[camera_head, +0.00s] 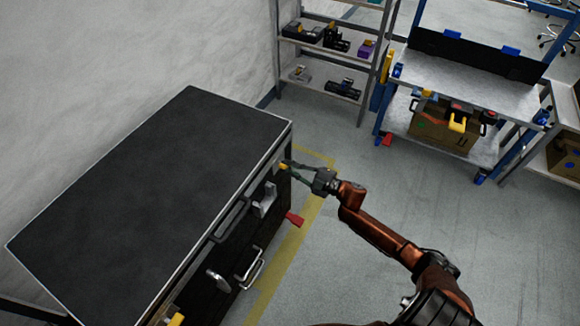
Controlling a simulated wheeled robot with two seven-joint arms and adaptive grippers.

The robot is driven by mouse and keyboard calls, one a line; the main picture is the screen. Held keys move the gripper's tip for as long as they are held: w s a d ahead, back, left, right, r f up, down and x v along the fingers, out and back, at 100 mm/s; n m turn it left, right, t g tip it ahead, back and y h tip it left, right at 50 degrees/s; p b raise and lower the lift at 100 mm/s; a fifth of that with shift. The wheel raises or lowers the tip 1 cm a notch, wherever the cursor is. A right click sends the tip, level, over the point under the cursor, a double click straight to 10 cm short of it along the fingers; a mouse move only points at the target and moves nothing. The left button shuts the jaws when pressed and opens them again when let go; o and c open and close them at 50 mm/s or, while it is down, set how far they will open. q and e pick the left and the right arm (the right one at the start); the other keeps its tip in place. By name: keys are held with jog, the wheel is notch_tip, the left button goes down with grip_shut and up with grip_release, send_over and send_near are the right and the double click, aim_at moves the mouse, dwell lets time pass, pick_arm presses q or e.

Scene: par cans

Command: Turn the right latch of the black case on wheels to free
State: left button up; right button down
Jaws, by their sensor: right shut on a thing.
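The black case (160,170) stands against the wall at the left, with a large flat dark lid edged in light metal. Its right latch (283,166), a small yellow piece, sits high on the front side near the far right corner. My right gripper (290,166) reaches in from the right and is shut on this latch. The fingers partly cover the latch, so its exact angle is hard to tell. Another yellow piece (176,319) shows at the case's near end, at the bottom edge of the picture. My left gripper is out of view.
Metal handles (252,268) and a red piece (294,218) stick out from the case's front. A shelf with small items (325,65) stands behind. A blue-framed workbench (475,85) with a cardboard box (440,128) is at the back right. The grey floor between is clear.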

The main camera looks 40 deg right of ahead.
jog(key=shift+f+n, duration=0.15)
jog(key=shift+n, duration=0.75)
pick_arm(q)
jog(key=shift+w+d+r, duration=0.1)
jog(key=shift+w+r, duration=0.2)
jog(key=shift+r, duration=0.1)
pick_arm(e)
jog(key=shift+f+n, duration=0.2)
jog(key=shift+n, duration=2.5)
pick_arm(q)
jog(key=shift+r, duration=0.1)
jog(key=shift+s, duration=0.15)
pick_arm(e)
jog(key=c, duration=2)
grip_release()
jog(key=shift+r, duration=0.1)
jog(key=shift+o, duration=0.2)
jog(key=shift+s, duration=0.1)
